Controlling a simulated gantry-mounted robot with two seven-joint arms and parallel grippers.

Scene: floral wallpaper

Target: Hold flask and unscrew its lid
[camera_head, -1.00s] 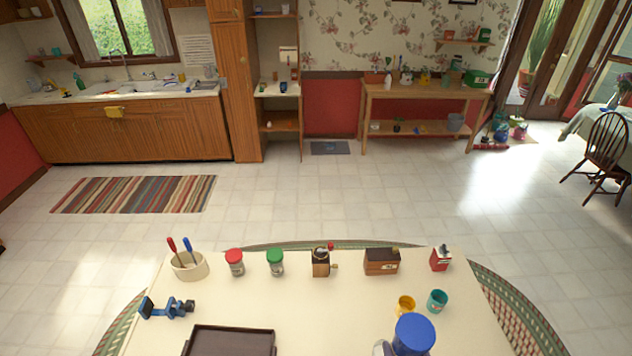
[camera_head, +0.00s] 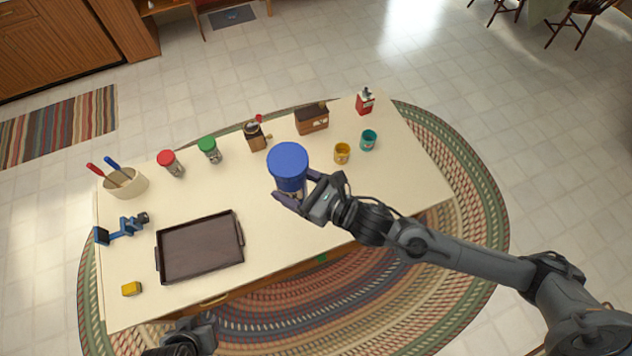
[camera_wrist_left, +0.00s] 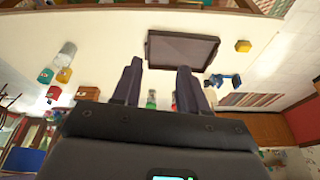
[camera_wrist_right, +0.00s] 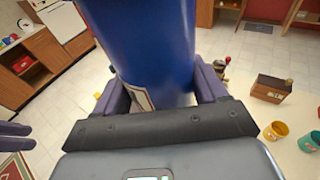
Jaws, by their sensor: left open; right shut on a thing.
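The flask (camera_head: 290,180) is a blue cylinder with a wide blue lid (camera_head: 287,158). In the head view it is over the middle of the table. My right gripper (camera_head: 294,196) is shut around its body, below the lid. In the right wrist view the flask (camera_wrist_right: 150,45) fills the space between the fingers and appears raised; its lid is out of that view. My left gripper (camera_head: 197,333) is at the table's front edge, low in the head view. In the left wrist view its two fingers (camera_wrist_left: 158,72) are apart with nothing between them.
A brown tray (camera_head: 200,247) and a yellow block (camera_head: 131,289) lie at front left. A blue clamp-like tool (camera_head: 122,229) and a utensil pot (camera_head: 126,183) are at left. Jars, a grinder and boxes line the back. Yellow (camera_head: 342,153) and teal mugs (camera_head: 369,140) stand right.

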